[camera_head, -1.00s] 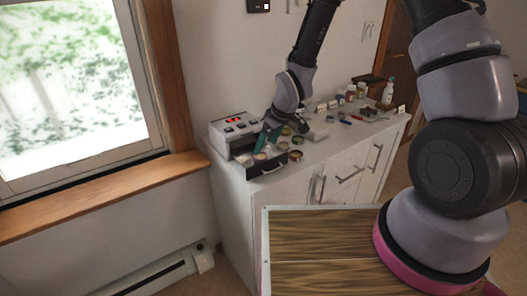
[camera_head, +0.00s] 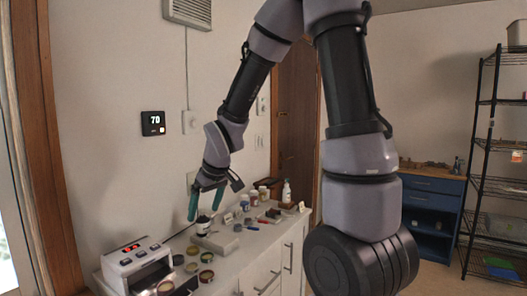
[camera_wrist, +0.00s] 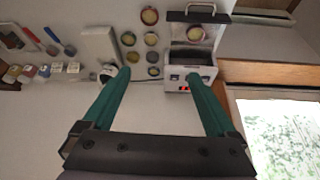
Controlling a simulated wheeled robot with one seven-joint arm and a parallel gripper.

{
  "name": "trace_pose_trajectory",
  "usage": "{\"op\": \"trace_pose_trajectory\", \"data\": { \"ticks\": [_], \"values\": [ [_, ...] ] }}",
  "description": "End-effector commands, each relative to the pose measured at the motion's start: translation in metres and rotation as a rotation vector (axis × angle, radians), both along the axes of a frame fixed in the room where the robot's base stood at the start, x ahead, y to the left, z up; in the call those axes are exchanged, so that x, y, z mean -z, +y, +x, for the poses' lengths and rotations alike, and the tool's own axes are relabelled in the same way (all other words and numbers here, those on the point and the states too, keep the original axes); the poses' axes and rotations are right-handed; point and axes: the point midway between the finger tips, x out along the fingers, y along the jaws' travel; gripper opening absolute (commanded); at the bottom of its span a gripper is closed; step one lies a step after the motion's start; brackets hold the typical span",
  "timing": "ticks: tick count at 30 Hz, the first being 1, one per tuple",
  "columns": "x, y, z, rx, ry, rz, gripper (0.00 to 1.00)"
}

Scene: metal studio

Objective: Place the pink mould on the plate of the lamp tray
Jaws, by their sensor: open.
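The lamp unit (camera_head: 140,262) is a white box with a red display at the left of the counter; it also shows in the wrist view (camera_wrist: 190,75). Its tray (camera_wrist: 200,16), with a black handle, is pulled out. A round mould with a pinkish rim (camera_wrist: 195,33) lies in the tray; it also appears in the head view (camera_head: 166,287). The plate beneath it cannot be made out. My gripper (camera_head: 206,204) is open and empty, raised above the counter; its teal fingers show in the wrist view (camera_wrist: 158,76).
Several other round moulds (camera_wrist: 151,38) stand beside the tray. A pale block (camera_wrist: 98,45) and a small white dark-topped container (camera_head: 203,225) are nearby. Small jars, tools and a bottle (camera_head: 286,191) stand farther along the counter.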

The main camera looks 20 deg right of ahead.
Motion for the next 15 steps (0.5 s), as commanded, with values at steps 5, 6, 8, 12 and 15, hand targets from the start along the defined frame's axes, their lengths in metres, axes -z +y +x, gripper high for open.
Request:
{"op": "trace_pose_trajectory", "data": {
  "ticks": [5,6,8,12,15],
  "values": [
    [-0.08,-0.052,-0.03,0.256,-0.041,0.066,0.92],
    [-0.095,-0.062,-0.039,0.312,-0.047,0.089,0.92],
    [-0.115,-0.076,-0.056,0.393,-0.056,0.126,0.92],
    [-0.155,-0.101,-0.098,0.564,-0.069,0.232,0.92],
    [-0.174,-0.113,-0.125,0.658,-0.072,0.304,0.92]
  ]
}}
